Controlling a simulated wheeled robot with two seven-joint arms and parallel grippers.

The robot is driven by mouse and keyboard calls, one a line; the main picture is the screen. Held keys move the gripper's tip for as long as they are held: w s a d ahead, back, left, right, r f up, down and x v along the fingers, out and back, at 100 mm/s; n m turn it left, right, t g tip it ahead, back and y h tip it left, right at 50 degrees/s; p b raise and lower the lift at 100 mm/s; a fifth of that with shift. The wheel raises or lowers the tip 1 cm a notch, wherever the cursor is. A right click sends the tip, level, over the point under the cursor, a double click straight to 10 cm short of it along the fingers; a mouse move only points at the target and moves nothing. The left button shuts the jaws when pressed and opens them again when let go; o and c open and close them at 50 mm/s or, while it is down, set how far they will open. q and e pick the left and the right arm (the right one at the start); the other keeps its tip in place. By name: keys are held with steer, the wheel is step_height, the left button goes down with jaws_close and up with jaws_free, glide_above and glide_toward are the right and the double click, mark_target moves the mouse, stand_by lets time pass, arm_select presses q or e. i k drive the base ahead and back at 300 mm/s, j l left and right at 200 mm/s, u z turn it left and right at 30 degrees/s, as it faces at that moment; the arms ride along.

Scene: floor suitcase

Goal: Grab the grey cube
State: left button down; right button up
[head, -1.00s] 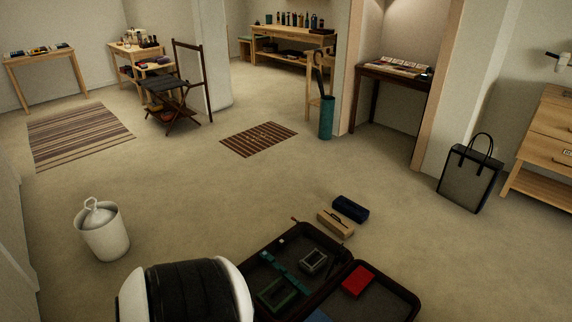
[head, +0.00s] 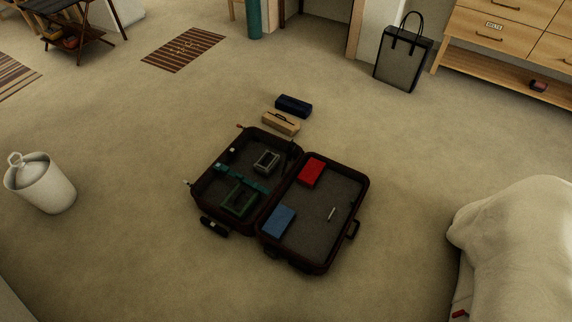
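An open dark suitcase (head: 282,258) lies on the floor in the middle of the head view. In its left half is a grey box-like piece (head: 266,161) with a darker recessed top. A tiny pale grey block (head: 233,151) sits near that half's left wall. I cannot tell which of these is the grey cube; both are small in the picture. Neither gripper is in view.
The suitcase also holds a green frame (head: 239,200), a red box (head: 312,172) and a blue box (head: 278,221). A tan case (head: 281,123) and a navy case (head: 293,106) lie behind it. A white canister (head: 41,183) stands left, a white-covered piece (head: 515,235) right.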

mark_target(267, 162)
steer(key=i+j+u, duration=0.55)
steer(key=u, duration=0.2)
steer(key=i+u, duration=0.8)
steer(key=i+j+u, duration=0.15)
steer(key=i, duration=0.45)
steer(key=i+j+u, duration=0.1)
steer(key=i, duration=0.55)
steer(key=i+z, duration=0.3)
steer(key=z, duration=0.2)
steer(key=i+j+z, duration=0.15)
steer(key=i+z, duration=0.15)
steer(key=z, duration=0.15)
steer(key=i+j+z, duration=0.25)
steer(key=z, duration=0.25)
steer(key=i+z, duration=0.15)
steer(key=z, duration=0.35)
steer(key=i+j+z, duration=0.1)
steer(key=z, duration=0.4)
steer(key=i+j+z, duration=0.15)
steer(key=z, duration=0.3)
steer(key=i+j+z, duration=0.1)
steer(key=z, duration=0.4)
steer(key=j+z, duration=0.3)
steer(key=z, duration=0.2)
steer(key=i+j, duration=0.05)
